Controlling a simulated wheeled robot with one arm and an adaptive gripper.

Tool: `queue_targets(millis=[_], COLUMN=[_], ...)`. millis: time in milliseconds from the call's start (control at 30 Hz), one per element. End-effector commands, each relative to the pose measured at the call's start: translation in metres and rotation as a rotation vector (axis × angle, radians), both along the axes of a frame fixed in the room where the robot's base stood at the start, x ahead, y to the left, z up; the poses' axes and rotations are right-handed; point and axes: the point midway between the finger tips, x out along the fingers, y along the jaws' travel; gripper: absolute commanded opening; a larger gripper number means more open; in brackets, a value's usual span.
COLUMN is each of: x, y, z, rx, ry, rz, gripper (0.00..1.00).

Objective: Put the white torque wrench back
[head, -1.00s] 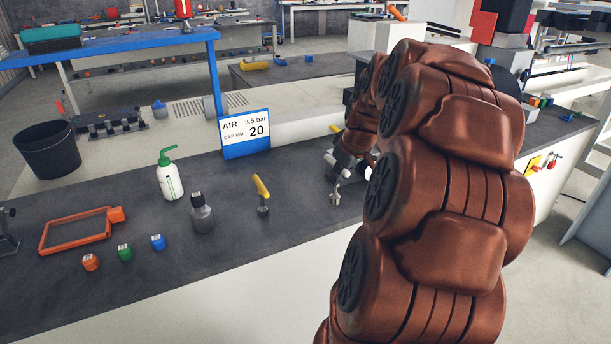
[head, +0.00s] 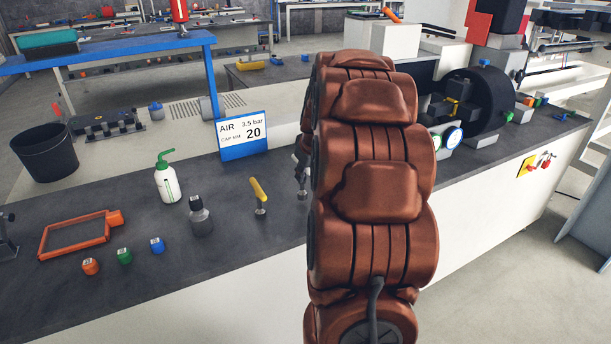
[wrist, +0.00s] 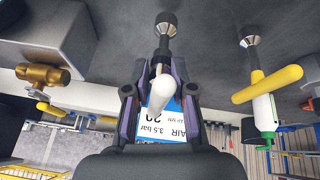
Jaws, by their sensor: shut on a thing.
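My gripper (wrist: 162,72) is shut on the white torque wrench (wrist: 160,92), seen in the wrist view with its pale handle between the fingers. Its metal neck and dark round end (wrist: 165,24) point to the top of the picture. In the head view my arm hides most of the gripper, and only a small metal part of the wrench (head: 302,184) shows left of the arm. I cannot tell whether its lower end touches the bench. A similar yellow-handled tool (head: 259,190) stands upright to its left; it also shows in the wrist view (wrist: 277,80).
Blue, green and orange caps and an orange frame (head: 75,234) lie at left. A brass-coloured piece (wrist: 42,74) is at left in the wrist view.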

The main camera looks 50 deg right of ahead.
Motion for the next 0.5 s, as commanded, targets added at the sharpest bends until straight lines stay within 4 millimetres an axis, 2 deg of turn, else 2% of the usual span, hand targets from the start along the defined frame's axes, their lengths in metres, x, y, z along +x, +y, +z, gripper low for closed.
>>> queue_targets(millis=[167,500], x=[-0.001,0.0], y=[0.001,0.0], z=[-0.016,-0.019], rx=[0.001,-0.001], ry=[0.001,-0.001], rz=[0.001,0.001], gripper=[0.0,0.0])
